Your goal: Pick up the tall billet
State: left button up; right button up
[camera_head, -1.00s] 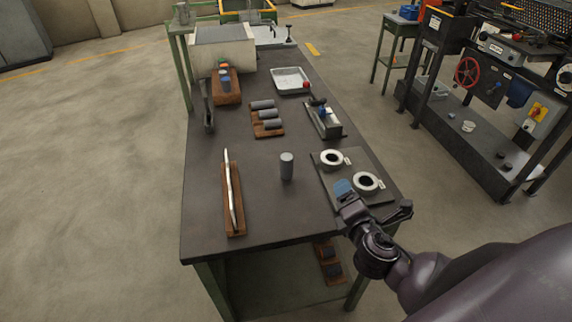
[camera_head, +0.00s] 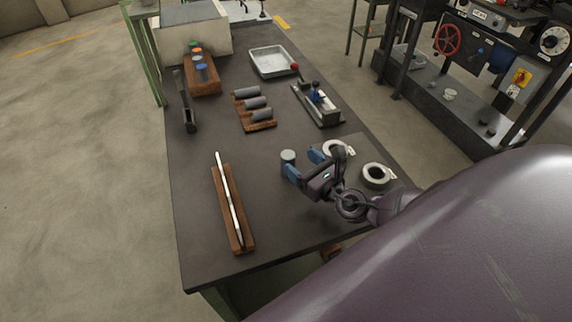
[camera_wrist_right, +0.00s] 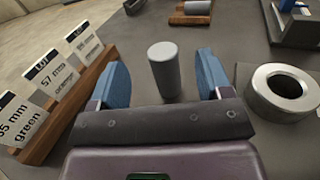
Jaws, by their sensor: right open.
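The tall billet (camera_head: 288,158) is a grey cylinder standing upright on the dark bench top. My right gripper (camera_head: 304,163) is open beside it, with its blue fingertips near the billet and hiding its lower part in the head view. In the right wrist view the billet (camera_wrist_right: 164,70) stands upright ahead of the gripper (camera_wrist_right: 160,82), roughly midway between the two blue fingers, with a gap visible on each side. The fingers do not touch it. My left gripper is not in view.
A wooden rack with label cards (camera_wrist_right: 52,100) lies left of the billet. Two pale rings (camera_head: 377,175) sit on a plate at right. A wooden rack with several lying billets (camera_head: 262,126), a clamp fixture (camera_head: 318,104) and a metal tray (camera_head: 272,62) are farther back.

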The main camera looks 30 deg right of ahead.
aim_at(284, 158)
notch_tip(284, 158, down, 5)
jog(key=shift+w+r+b, duration=0.15)
jog(key=shift+r+b, duration=0.05)
jog(key=shift+b, duration=0.35)
jog(key=shift+w+r, duration=0.3)
jog(key=shift+w, duration=0.5)
jog(key=w, duration=0.3)
jog(key=w+p, duration=0.1)
jog(key=shift+w+a, duration=0.25)
jog(key=shift+a, duration=0.1)
jog(key=shift+w, duration=0.7)
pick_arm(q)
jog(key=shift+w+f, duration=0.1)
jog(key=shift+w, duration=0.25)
